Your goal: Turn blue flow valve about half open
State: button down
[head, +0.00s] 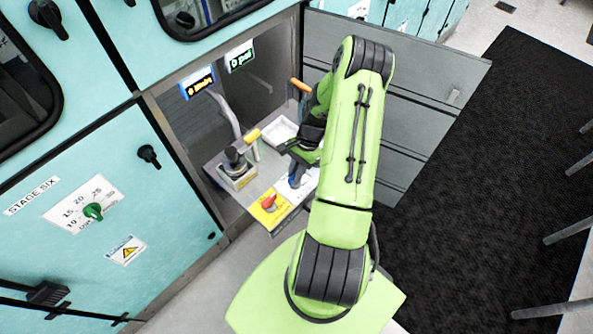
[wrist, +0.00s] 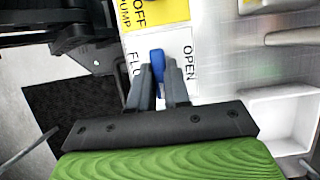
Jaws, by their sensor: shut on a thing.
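The blue flow valve (wrist: 157,58) shows in the wrist view as a blue handle on a white plate (wrist: 183,44) printed "OPEN" and a partly hidden "FLO" word. My gripper (wrist: 159,72) has its two grey fingers on either side of the handle and is shut on it. The handle points nearly straight up in that view, between the two words. The fingers hide its lower part. In the head view the blue valve (head: 295,181) shows only in part, beside my green arm, which covers much of the area.
A red knob (head: 269,202) on a yellow plate is just left of the valve. Teal cabinet walls are at left; a grey panel is at right.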

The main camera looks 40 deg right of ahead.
jog(key=shift+f+n, duration=0.15)
jog(key=shift+n, duration=0.15)
jog(key=n+g+b, duration=0.1)
jog(key=n, duration=0.2)
jog(key=shift+g, duration=0.3)
jog(key=shift+a+n+g+h+b, duration=0.1)
jog(key=shift+n+g+h+b, duration=0.25)
jog(key=shift+n, duration=0.9)
jog(key=shift+a+n+g+h+b, duration=0.1)
jog(key=shift+n+g+h+b, duration=0.25)
jog(key=shift+n, duration=0.9)
jog(key=c, duration=1.1)
grip_release()
jog(key=shift+w+d, duration=0.1)
jog(key=p+v, duration=0.2)
jog(key=v, duration=1.3)
jog(key=shift+w+d+r+p, duration=0.2)
jog(key=shift+r+p, duration=0.15)
